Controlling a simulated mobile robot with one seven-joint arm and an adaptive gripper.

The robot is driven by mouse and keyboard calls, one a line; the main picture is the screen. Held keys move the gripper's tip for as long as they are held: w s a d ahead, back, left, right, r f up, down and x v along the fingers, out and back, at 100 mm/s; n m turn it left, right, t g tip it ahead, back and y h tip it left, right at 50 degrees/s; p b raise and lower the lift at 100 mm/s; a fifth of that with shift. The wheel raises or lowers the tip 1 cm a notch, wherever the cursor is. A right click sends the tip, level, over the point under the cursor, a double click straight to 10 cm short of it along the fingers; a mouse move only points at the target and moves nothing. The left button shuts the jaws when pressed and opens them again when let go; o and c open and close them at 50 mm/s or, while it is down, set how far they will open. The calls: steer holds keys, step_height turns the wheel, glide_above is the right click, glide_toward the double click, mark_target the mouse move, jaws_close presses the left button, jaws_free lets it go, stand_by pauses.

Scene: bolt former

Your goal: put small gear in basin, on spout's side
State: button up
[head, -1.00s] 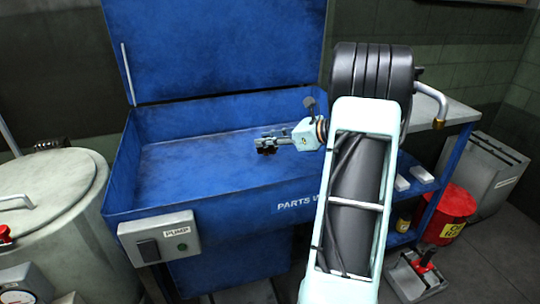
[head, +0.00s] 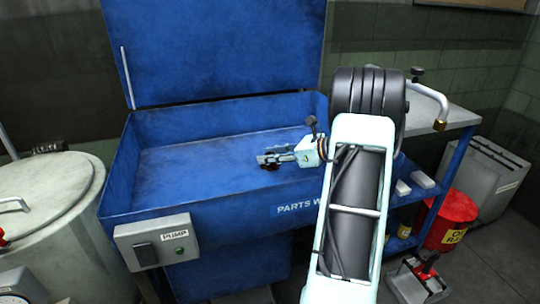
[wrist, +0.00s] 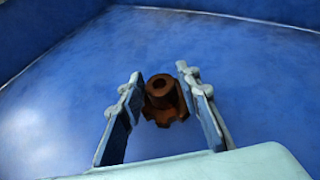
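The small gear (wrist: 161,97) is brown, with a hub and a toothed rim. In the wrist view it sits between the two fingers of my gripper (wrist: 161,88), which look closed on its sides. In the head view my gripper (head: 268,159) is over the right part of the blue basin (head: 190,165), with the dark gear (head: 270,167) at its tips. Its height above the basin floor is hard to tell. A curved grey pipe with a brass end, which looks like the spout (head: 432,97), shows at the right, partly hidden behind my arm.
The basin's raised lid (head: 215,50) stands behind. A pump switch box (head: 155,242) is on the front left. A grey drum (head: 45,215) stands left. A shelf table (head: 450,118) and red bin (head: 452,220) are right. The basin's floor is clear on the left.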

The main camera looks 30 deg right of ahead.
steer(key=shift+o, duration=0.5)
steer(key=shift+r, duration=0.1)
steer(key=shift+s+r, duration=0.1)
steer(key=shift+r, duration=0.1)
steer(key=p+v, duration=0.3)
steer(key=v, duration=0.8)
steer(key=shift+s+d+r, duration=0.1)
steer(key=shift+s+d, duration=0.05)
steer(key=shift+s, duration=0.2)
